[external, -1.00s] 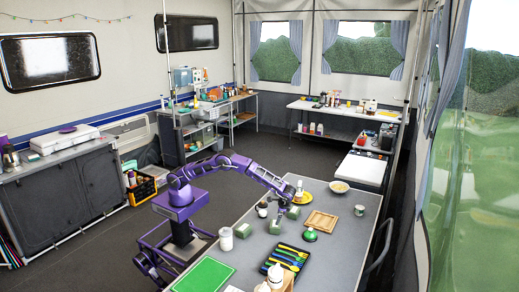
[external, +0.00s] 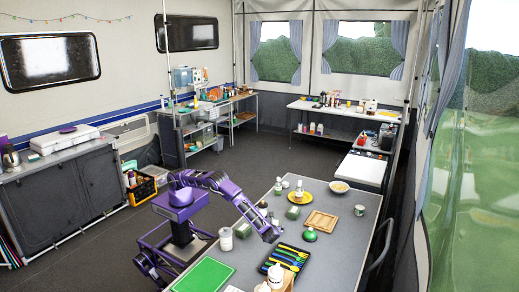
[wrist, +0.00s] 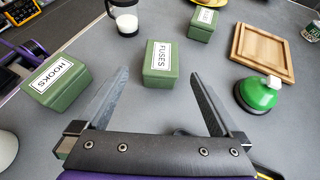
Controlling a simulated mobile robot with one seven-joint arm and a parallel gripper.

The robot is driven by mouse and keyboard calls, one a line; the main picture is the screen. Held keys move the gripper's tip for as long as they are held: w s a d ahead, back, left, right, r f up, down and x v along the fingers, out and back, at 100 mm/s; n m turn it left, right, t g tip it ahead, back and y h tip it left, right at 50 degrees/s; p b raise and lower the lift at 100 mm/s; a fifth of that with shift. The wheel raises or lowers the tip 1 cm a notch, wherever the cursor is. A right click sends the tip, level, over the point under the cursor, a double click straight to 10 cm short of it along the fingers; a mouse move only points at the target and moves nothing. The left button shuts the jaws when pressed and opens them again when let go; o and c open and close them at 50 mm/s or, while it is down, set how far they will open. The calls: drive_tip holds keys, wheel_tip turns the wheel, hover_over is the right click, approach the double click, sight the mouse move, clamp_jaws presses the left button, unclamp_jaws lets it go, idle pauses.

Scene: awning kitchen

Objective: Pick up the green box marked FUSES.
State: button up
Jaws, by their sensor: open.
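The green box marked FUSES (wrist: 158,80) stands on the grey table in the middle of the wrist view, its white label readable. It shows between and beyond the fingertips of my gripper (wrist: 159,73), which is open with nothing between the fingers. A similar green box marked HOOKS (wrist: 57,82) stands to the left. A third green box (wrist: 201,22) is farther back; its label is too small to read surely. In the external view my gripper (external: 271,234) is low over the table, and the arm hides part of what is behind it.
A green bell-shaped item (wrist: 259,94) and a wooden tray (wrist: 236,50) lie to the right. A dark-and-white jar (wrist: 125,20) stands behind. A black tray of cutlery (external: 286,258) and a green mat (external: 204,275) lie nearer the external camera.

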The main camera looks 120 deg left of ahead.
sight(275, 223)
drive_tip(key=x, duration=1)
drive_tip(key=shift+a+f+b, duration=0.15)
drive_tip(key=shift+a+b, duration=0.15)
drive_tip(key=c, duration=1.3)
